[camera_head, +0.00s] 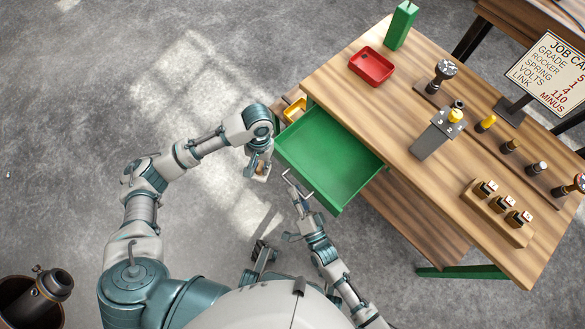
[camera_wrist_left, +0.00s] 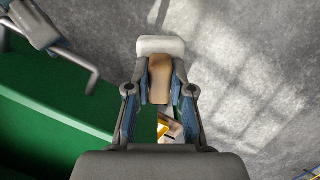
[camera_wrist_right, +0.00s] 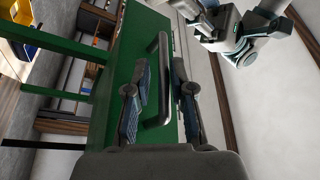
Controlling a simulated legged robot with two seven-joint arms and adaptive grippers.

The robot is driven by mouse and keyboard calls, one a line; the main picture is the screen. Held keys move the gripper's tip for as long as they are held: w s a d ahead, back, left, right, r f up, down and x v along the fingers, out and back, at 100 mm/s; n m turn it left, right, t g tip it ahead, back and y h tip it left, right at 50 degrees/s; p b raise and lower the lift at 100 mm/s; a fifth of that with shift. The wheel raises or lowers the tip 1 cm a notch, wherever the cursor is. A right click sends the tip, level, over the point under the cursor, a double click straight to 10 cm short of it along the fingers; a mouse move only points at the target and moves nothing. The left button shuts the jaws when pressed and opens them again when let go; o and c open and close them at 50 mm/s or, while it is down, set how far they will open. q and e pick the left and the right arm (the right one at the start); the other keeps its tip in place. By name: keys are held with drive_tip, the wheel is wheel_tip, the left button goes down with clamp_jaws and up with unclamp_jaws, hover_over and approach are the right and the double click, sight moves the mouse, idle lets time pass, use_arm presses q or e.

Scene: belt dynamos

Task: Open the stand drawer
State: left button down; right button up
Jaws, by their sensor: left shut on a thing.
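The green stand drawer (camera_head: 328,155) is pulled well out from the wooden stand (camera_head: 420,130) and looks empty inside. Its bar handle (camera_head: 298,184) is on the front, and in the right wrist view the dark bar (camera_wrist_right: 156,75) lies between my right gripper's (camera_wrist_right: 160,90) fingers. Those fingers are apart, with a gap beside the bar. My left gripper (camera_head: 261,172) is by the drawer's left front corner. It is shut on a tan block with a pale end (camera_wrist_left: 160,78), held above the floor, clear of the drawer.
A red tray (camera_head: 372,66) and a green box (camera_head: 402,25) stand at the back of the top. A grey switch block (camera_head: 438,133), several knobbed parts and a job card (camera_head: 550,75) are to the right. A yellow bin (camera_head: 295,109) is beside the drawer.

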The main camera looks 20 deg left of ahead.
drive_tip(key=v, duration=0.9)
drive_tip(key=shift+f, duration=0.15)
drive_tip(key=shift+s, duration=0.1)
